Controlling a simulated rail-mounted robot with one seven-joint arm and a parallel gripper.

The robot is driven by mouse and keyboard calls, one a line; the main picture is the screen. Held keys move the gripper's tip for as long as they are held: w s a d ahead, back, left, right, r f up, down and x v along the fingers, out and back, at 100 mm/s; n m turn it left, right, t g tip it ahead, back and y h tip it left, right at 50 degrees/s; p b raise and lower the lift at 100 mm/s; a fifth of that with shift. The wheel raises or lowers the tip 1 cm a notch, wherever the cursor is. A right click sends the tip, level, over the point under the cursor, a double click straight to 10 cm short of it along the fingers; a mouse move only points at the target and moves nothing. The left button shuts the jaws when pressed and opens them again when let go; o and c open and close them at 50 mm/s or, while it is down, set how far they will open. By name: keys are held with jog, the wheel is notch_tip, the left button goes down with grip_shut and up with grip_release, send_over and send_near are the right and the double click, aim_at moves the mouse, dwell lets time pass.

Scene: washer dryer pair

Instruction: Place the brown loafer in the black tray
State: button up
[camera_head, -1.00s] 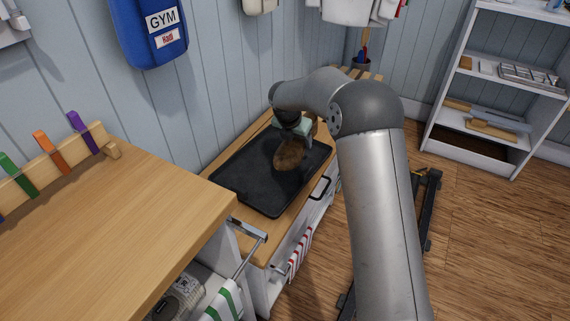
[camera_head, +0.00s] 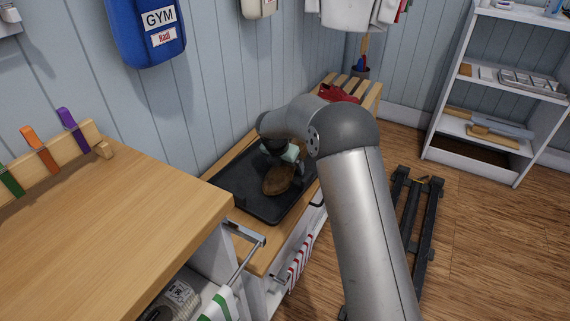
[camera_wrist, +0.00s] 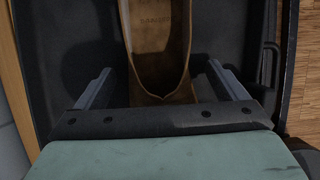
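The brown loafer (camera_head: 278,180) lies in the black tray (camera_head: 245,183), around its middle to right part, as seen in the head view. In the wrist view the loafer (camera_wrist: 162,75) points away from me with its heel nearest. My gripper (camera_head: 284,158) is just over the heel end. In the wrist view my gripper (camera_wrist: 160,72) is open, one finger on each side of the heel, with a visible gap on both sides. Part of the tray's right side is hidden by my arm in the head view.
The tray sits on a low wooden-topped cabinet beside the wall. A higher wooden counter (camera_head: 130,215) stands at the left. A red item (camera_head: 340,94) lies on the slatted wooden surface (camera_head: 365,90) behind my arm. A white shelf (camera_head: 470,150) stands at the right.

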jog(key=shift+r, duration=0.15)
jog(key=p+v, duration=0.4)
jog(key=v, duration=0.8)
jog(key=s+d+r+m+g, duration=0.1)
jog(key=s+d+r+m, duration=0.1)
jog(key=s+d+m, duration=0.6)
jog(key=s+d+r+m+g, duration=0.1)
jog(key=s+d+r+m, duration=0.1)
jog(key=s+d+m, duration=0.65)
jog(key=s+f+m+g+y, duration=0.2)
jog(key=s+m, duration=1.1)
jog(key=s, duration=0.9)
jog(key=shift+s+d+f+m, duration=0.15)
jog(key=shift+s+d+m, duration=0.2)
jog(key=shift+d, duration=0.1)
